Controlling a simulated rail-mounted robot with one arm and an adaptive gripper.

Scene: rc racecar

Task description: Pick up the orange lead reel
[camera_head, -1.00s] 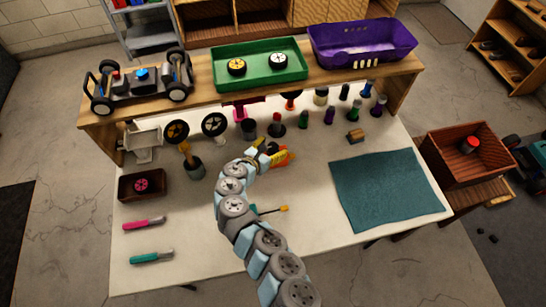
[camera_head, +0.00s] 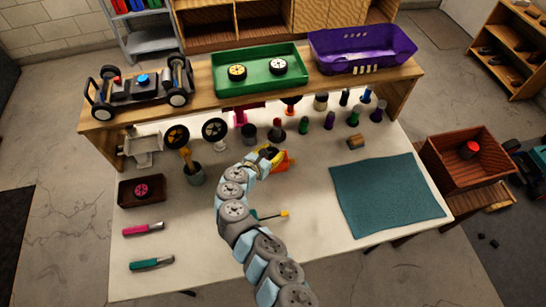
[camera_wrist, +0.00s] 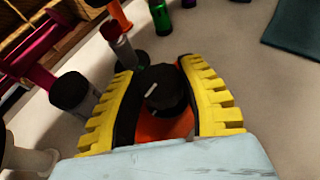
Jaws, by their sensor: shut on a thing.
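The orange lead reel (camera_head: 284,163) is at the middle of the white workbench, partly hidden by my gripper (camera_head: 272,152) in the head view. In the wrist view the reel (camera_wrist: 164,128) shows an orange body with a round black knob bearing a white line. My gripper (camera_wrist: 158,68) has its yellow ribbed fingers on both sides of the black part, shut on it. The orange body shows below the knob, between the fingers. I cannot tell whether the reel is clear of the bench top.
Several bottles, including a green one (camera_head: 304,125), and a dark cup (camera_head: 249,133) stand behind the reel. A screwdriver with a yellow tip (camera_head: 284,213) lies in front, beside my arm. A teal mat (camera_head: 388,190) lies right. The raised shelf (camera_head: 210,108) spans the back.

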